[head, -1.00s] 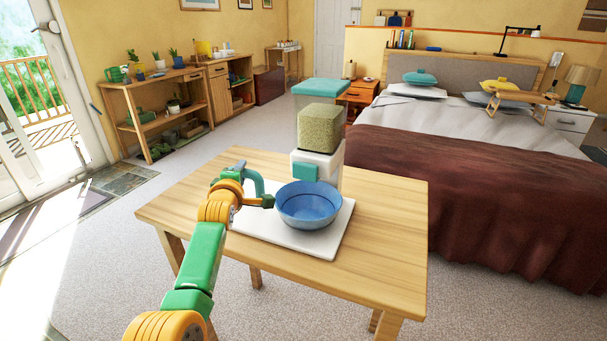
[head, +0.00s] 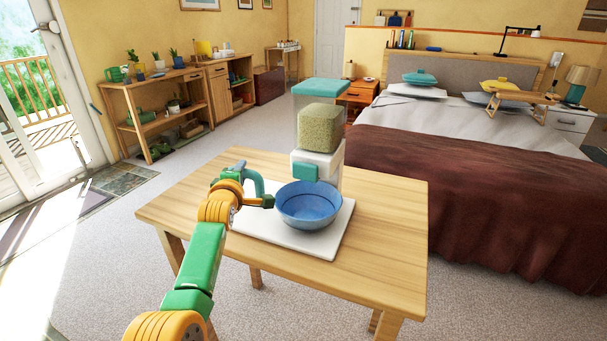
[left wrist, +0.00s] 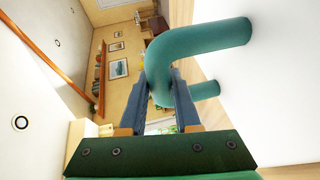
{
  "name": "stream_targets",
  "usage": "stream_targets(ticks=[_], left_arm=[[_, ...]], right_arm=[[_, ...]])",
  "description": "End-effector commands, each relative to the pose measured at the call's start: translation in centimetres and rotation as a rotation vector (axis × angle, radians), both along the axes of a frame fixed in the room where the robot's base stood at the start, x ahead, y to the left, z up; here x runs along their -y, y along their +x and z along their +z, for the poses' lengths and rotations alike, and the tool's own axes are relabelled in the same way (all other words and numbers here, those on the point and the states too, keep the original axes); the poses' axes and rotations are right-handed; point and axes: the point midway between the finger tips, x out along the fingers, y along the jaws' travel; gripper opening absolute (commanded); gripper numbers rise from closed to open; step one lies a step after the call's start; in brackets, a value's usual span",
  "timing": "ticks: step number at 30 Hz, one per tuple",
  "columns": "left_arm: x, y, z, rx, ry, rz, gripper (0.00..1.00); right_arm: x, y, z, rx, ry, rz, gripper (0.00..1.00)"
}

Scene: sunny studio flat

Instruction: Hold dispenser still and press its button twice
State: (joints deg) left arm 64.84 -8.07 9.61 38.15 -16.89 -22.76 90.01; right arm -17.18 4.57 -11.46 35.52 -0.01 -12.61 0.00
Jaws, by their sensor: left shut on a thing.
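The dispenser (head: 320,128) stands upright at the back of a white base board (head: 325,238) on the wooden table. It has a clear hopper with green-beige grain, a teal lid (head: 320,86) and a teal button block (head: 305,171) on its white front. A blue bowl (head: 308,205) sits on the board below it. My left gripper (head: 240,170) is shut on a curved teal handle (head: 257,183) at the board's left side. In the left wrist view the handle (left wrist: 215,42) passes between my fingers, beside a white surface. My right gripper is out of view.
The wooden table (head: 385,215) has bare room right of the board and at its front. A bed (head: 470,185) stands behind on the right. A plant shelf (head: 160,108) and a glass door (head: 45,110) are on the left.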

Motion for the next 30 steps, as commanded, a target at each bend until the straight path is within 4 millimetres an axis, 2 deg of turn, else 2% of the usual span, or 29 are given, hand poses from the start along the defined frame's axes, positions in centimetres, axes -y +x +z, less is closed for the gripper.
stream_targets(ticks=[1,4,5,30], left_arm=[[0.0,0.01,0.04,0.001,0.0,0.0,0.0],[0.0,0.01,0.04,0.001,0.0,0.0,0.0],[0.0,0.01,0.04,0.001,0.0,0.0,0.0],[0.0,0.01,0.04,0.001,0.0,0.0,0.0]], right_arm=[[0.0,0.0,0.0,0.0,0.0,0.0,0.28],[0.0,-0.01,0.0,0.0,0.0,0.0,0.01],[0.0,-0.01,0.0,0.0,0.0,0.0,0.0],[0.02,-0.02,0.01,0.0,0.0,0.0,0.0]])
